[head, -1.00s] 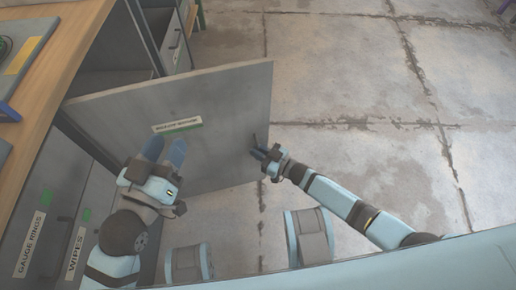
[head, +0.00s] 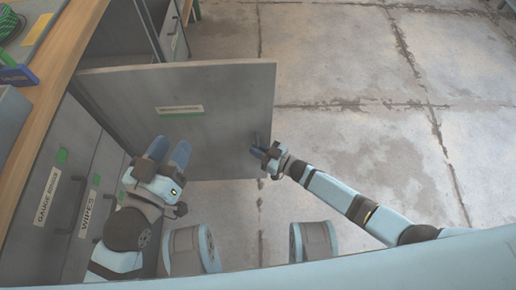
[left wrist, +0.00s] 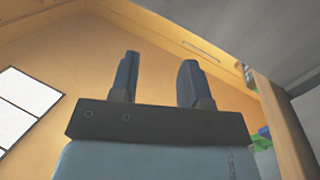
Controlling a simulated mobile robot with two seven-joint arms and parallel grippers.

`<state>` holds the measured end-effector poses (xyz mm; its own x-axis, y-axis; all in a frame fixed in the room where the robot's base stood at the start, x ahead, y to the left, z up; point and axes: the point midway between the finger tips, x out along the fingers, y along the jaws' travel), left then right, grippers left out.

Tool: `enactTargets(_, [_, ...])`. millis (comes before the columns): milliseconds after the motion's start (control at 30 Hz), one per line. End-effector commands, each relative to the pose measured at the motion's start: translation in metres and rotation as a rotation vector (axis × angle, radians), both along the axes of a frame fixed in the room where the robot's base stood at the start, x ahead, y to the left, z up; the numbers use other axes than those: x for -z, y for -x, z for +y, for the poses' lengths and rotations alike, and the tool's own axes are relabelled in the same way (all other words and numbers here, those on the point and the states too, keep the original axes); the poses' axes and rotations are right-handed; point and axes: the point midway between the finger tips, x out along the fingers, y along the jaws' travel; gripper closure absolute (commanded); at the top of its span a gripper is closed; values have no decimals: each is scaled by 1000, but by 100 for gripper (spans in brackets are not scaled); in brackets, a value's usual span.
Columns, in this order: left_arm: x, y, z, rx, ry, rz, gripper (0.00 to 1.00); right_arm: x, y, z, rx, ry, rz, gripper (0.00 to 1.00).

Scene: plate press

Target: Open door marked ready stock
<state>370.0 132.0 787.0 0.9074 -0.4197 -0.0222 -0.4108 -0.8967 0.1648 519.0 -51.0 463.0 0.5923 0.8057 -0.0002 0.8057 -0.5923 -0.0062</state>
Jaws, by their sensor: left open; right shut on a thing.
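A grey cabinet door (head: 228,92) stands swung out from the counter in the head view, hinged at its left. Its label (head: 180,109), with a green mark under it, is too blurred to read for certain. My right gripper (head: 262,158) is shut on the dark door handle (head: 257,139) near the door's free right edge. My left gripper (head: 169,152) is open and empty, in front of the door's lower left part; I cannot tell whether it touches. In the left wrist view its two blue fingers (left wrist: 157,80) are apart with nothing between them.
A wooden counter (head: 60,85) runs along the left. Below it are fronts labelled GAUGE RINGS (head: 47,197) and WIPES (head: 86,214). An open compartment (head: 122,35) shows behind the door. The concrete floor (head: 340,75) at right is clear.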

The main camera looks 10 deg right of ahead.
Motion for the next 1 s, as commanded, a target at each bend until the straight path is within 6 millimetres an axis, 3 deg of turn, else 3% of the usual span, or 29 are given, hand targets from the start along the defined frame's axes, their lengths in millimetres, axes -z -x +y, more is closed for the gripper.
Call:
enactTargets(300, [-3,0,0,-1,2,-6,57,-1,0,1,-2,0,-2,100])
enactTargets(333, [-3,0,0,-1,2,-6,57,-1,0,1,-2,0,-2,85])
enactTargets(367, [-3,0,0,-1,3,-6,57,-1,0,1,-2,0,-1,79])
enactTargets(667, [-4,-1,0,-4,6,-7,57,0,1,-1,-1,1,-1,79])
enactTargets(833, [-4,-1,1,-7,-8,13,57,-1,12,-16,0,2,1,79])
enactTargets(1000, [9,-1,8,-21,-54,76,57,-2,34,-46,0,3,1,79])
